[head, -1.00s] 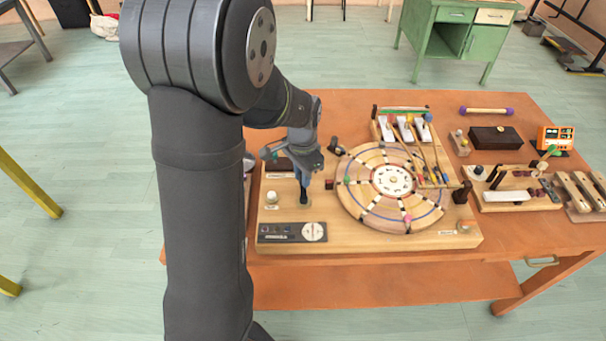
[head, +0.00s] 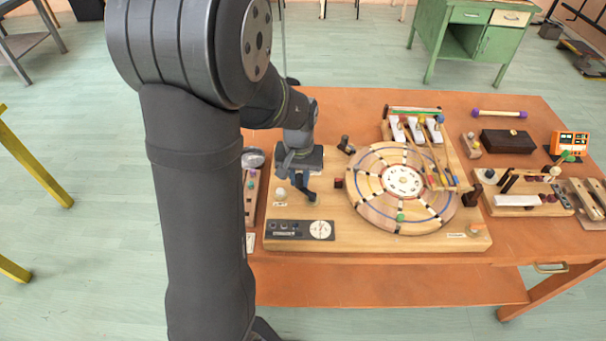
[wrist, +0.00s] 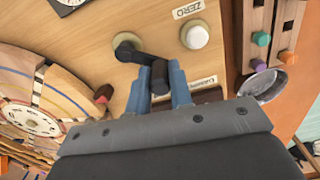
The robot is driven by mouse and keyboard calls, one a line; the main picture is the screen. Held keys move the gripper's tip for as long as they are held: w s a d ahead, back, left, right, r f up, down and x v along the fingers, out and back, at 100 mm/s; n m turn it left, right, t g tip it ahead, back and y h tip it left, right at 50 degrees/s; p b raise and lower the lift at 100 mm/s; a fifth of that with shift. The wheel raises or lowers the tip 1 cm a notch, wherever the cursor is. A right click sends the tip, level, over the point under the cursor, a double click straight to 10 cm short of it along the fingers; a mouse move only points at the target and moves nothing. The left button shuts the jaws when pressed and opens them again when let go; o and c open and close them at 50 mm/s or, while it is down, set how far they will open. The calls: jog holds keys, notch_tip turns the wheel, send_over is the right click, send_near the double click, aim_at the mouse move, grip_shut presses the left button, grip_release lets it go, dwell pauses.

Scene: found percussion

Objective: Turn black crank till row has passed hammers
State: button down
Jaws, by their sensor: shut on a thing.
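The black crank (wrist: 148,57) runs from its round hub on the wooden board to an upright knob (wrist: 160,76) in the wrist view. My gripper (wrist: 160,80) is shut on this knob, with a blue finger on each side of it. In the head view my gripper (head: 300,192) is low over the board's left part, and the crank there is mostly hidden. The round wooden wheel (head: 365,187) lies right of it, with a ring of dark marks and a green peg (head: 400,217) near its front. Hammers (head: 437,160) with thin sticks reach over its back right part.
A white button (wrist: 195,35) labelled ZERO stands beside the crank. A panel with a dial (head: 320,229) is at the board's front left. A small red block (head: 338,183) sits between crank and wheel. A dark box (head: 504,142) and other instruments fill the table's right.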

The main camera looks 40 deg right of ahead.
jog(key=n, duration=0.1)
jog(key=a+n, duration=0.1)
jog(key=n, duration=0.1)
jog(key=shift+s+a+n, duration=0.2)
jog(key=shift+n, duration=0.1)
jog(key=shift+s+a+n, duration=0.25)
jog(key=shift+a+n, duration=0.05)
jog(key=shift+n, duration=0.75)
jog(key=shift+s+a+n, duration=0.25)
jog(key=shift+a+n, duration=0.05)
jog(key=shift+n, duration=0.75)
jog(key=c, duration=1.3)
grip_release()
notch_tip(320, 180, up, 17)
jog(key=shift+r, duration=0.2)
